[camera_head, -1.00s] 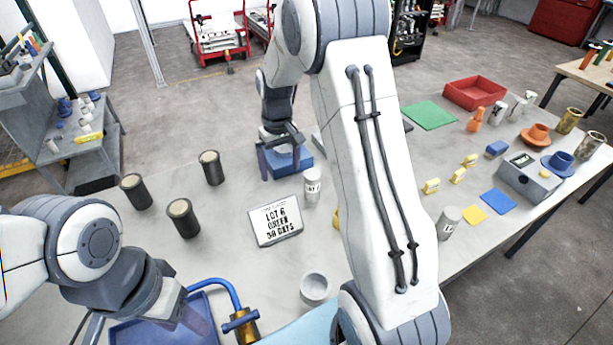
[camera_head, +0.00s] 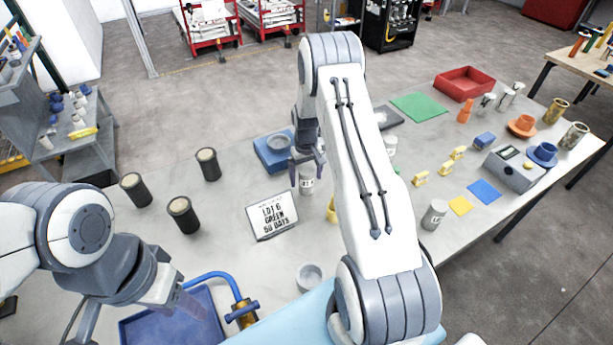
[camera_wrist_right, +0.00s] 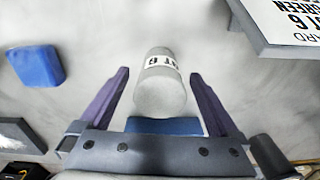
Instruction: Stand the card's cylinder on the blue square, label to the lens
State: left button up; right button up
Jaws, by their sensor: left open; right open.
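The card (camera_head: 272,215) stands on the table; it reads LOT 6, GREEN and a days line. A light grey cylinder (camera_head: 307,184) with a white label band stands upright left of my right arm. In the right wrist view the cylinder (camera_wrist_right: 160,85) shows "OT 6" and lies between the fingers. My right gripper (camera_head: 307,167) is open around or just above it; contact is not clear. My left gripper (camera_head: 183,303) is open and empty at the lower left. No lens is clearly identifiable.
Other labelled cylinders stand at right (camera_head: 434,215) and partly behind my right arm (camera_head: 390,146). Dark canisters (camera_head: 183,214) stand at left. A grey box (camera_head: 513,170) stands beyond the blue square.

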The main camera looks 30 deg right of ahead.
jog(key=shift+f, duration=1)
grip_shut()
jog(key=shift+r, duration=0.1)
